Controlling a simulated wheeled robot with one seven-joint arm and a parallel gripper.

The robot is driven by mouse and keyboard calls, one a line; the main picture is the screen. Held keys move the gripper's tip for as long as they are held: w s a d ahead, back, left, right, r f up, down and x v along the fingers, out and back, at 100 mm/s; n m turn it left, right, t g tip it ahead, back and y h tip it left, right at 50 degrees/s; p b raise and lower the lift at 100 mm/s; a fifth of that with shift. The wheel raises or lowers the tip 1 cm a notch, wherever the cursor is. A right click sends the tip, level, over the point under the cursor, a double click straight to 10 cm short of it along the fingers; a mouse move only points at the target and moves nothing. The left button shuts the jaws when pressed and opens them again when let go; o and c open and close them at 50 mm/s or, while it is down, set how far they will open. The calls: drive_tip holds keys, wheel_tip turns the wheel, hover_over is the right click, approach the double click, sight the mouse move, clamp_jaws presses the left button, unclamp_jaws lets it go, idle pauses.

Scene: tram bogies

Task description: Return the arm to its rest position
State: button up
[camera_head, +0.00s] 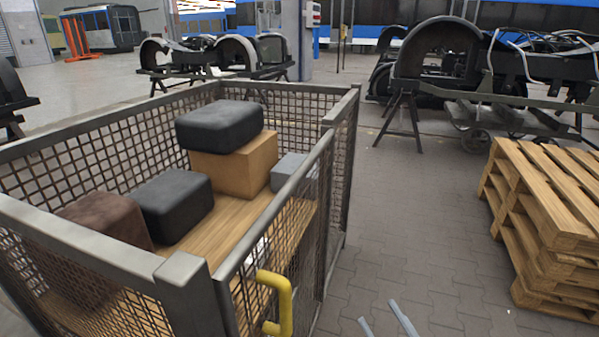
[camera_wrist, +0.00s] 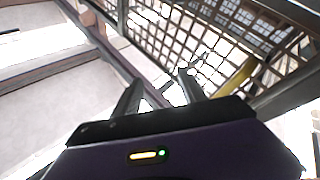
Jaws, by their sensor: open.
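My gripper (camera_wrist: 160,92) shows in the wrist view with its two dark fingers spread apart and nothing between them. Behind the fingers in that view is wire mesh with metal bars, and a yellow bar (camera_wrist: 236,80) to the right. In the head view two thin grey prongs, which look like my fingertips (camera_head: 384,322), rise from the bottom edge. They appear over the paved floor, to the right of the mesh cage (camera_head: 345,115) and its yellow handle (camera_head: 284,300), apart from both in the picture. The rest of my arm is out of sight in the head view.
The cage holds a brown box (camera_head: 235,170), two black blocks (camera_head: 220,124) (camera_head: 172,205), a dark brown block (camera_head: 108,220) and a grey block (camera_head: 288,172). Stacked wooden pallets (camera_head: 545,215) stand at the right. Bogies on stands (camera_head: 440,60) are behind. Paved floor between cage and pallets is clear.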

drive_tip(key=s+d+m+g+h, duration=0.15)
drive_tip(key=s+m+h, duration=0.25)
drive_tip(key=s, duration=0.8)
drive_tip(key=s+d+f+m+g+h, duration=0.1)
drive_tip(key=s+m+g+h, duration=0.2)
drive_tip(key=s, duration=0.9)
drive_tip(key=s+d+m+g+h, duration=0.15)
drive_tip(key=s+m+h, duration=0.25)
drive_tip(key=s, duration=0.8)
wheel_tip(320, 180, up, 16)
drive_tip(key=p, duration=1.6)
drive_tip(key=shift+w+d+r+t, duration=0.15)
drive_tip(key=shift+w+r+t, duration=0.05)
drive_tip(key=shift+w+t, duration=0.25)
